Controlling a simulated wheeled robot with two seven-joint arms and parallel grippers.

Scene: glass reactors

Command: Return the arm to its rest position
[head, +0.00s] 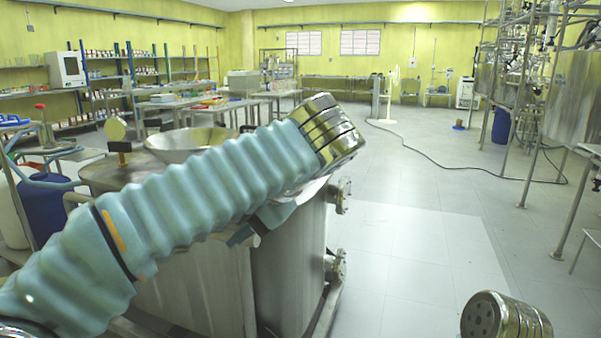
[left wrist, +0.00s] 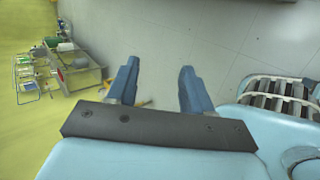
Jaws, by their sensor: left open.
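My left arm (head: 190,195), in a ribbed blue-green sleeve, crosses the head view from the lower left up to a shiny metal joint near the middle. My left gripper (left wrist: 159,68) shows in the left wrist view with its two blue fingers spread apart and nothing between them. Pale floor tiles lie beyond the fingers. In the head view the gripper is mostly hidden behind the arm. My right gripper is in neither view; only a metal joint of mine shows at the lower right.
A steel vessel (head: 290,270) stands right behind my left arm, with a wide metal funnel (head: 190,144) on top. A blue drum (head: 48,200) stands at the left. Glass reactors on a metal frame (head: 525,70) stand at the right. The floor (head: 420,225) between is open, crossed by a cable.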

